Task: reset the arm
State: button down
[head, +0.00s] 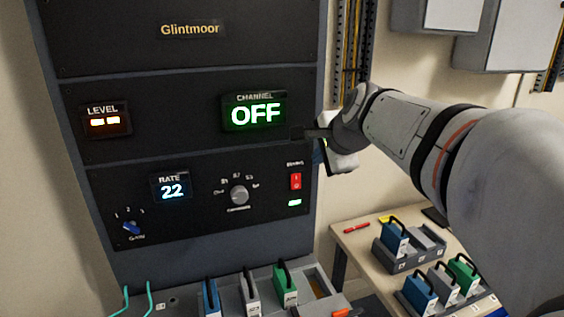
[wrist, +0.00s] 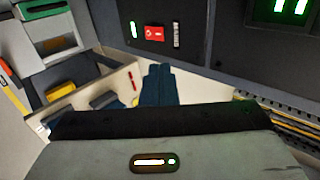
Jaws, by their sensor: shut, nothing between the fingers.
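My arm reaches in from the right in the head view. My gripper (head: 298,133) is shut and empty, held in front of the right edge of the dark Glintmoor rack (head: 190,72), level with the lower part of the green CHANNEL display (head: 254,112), which reads OFF. I cannot tell whether the tip touches the rack. In the wrist view the closed dark fingers (wrist: 158,72) point away from the camera. The red rocker switch (head: 296,181) sits below my gripper, with a lit green lamp under it. It also shows in the wrist view (wrist: 154,33).
The rack also has a LEVEL display (head: 105,121), a RATE display (head: 171,187) reading 22, a round grey knob (head: 239,195) and a blue GATE knob (head: 131,228). Handled modules stand below on a grey shelf and on a side table (head: 352,241). Wall boxes hang at upper right.

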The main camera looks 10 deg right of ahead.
dwell(0.3)
jog(key=s+a+f+n+g+h, duration=0.1)
jog(key=s+f+n+g, duration=0.5)
jog(key=s+f+n, duration=1)
jog(key=s+a+f, duration=0.1)
jog(key=s+f, duration=0.2)
jog(key=s, duration=0.2)
jog(key=shift+s+a+f+h, duration=0.15)
jog(key=shift+s+a+h, duration=0.15)
jog(key=shift+s, duration=0.1)
jog(key=c, duration=2.2)
grip_release()
